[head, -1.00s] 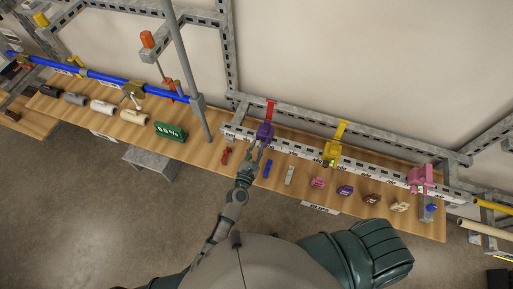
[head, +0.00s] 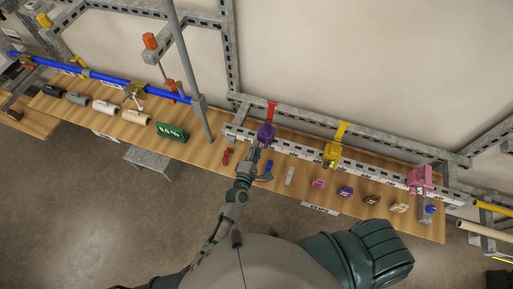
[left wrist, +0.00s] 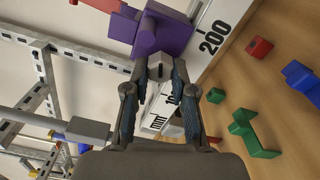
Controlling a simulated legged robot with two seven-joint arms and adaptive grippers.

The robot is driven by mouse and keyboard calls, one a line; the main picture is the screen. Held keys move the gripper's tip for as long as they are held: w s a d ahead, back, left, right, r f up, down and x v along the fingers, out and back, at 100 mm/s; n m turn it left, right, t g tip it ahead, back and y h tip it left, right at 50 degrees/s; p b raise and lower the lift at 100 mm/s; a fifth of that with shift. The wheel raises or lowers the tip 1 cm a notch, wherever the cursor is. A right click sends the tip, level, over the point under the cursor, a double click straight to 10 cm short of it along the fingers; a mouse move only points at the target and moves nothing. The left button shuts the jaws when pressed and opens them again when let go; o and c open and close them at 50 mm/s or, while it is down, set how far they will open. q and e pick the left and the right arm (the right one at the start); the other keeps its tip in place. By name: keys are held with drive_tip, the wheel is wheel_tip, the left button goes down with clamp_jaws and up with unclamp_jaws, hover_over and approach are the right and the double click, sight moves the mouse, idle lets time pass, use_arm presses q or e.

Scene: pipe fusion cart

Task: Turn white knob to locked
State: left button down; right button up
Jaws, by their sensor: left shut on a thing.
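The white knob (left wrist: 160,67) shows in the left wrist view as a small pale piece between my left fingertips, just below the purple block (left wrist: 163,33). My left gripper (left wrist: 160,72) is shut on it, with one finger on each side. In the head view the purple block (head: 266,134) with its red handle (head: 271,112) sits on the slotted rail, and my left gripper (head: 255,152) reaches up to its near side. The knob is too small and covered to make out there. Its lock position cannot be read. My right gripper is not in view.
A ruler strip (left wrist: 210,40) runs beside the purple block. Coloured pieces lie on the wooden table, among them a green one (left wrist: 250,134) and a blue one (left wrist: 300,78). Yellow (head: 332,153) and pink (head: 419,179) blocks stand farther right along the rail. A grey post (head: 190,75) rises at left.

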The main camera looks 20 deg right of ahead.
use_arm(q)
drive_tip(key=m+p, duration=0.2)
drive_tip(key=m, duration=0.7)
drive_tip(key=m+p, duration=0.1)
drive_tip(key=m, duration=0.8)
drive_tip(key=shift+s+d+m+p, duration=0.1)
drive_tip(key=shift+s+m+p, duration=0.1)
drive_tip(key=shift+m+p, duration=0.2)
drive_tip(key=shift+f, duration=0.1)
drive_tip(key=c, duration=1)
unclamp_jaws()
drive_tip(key=shift+o, duration=0.2)
drive_tip(key=shift+w, duration=0.15)
drive_tip(key=shift+r, duration=0.2)
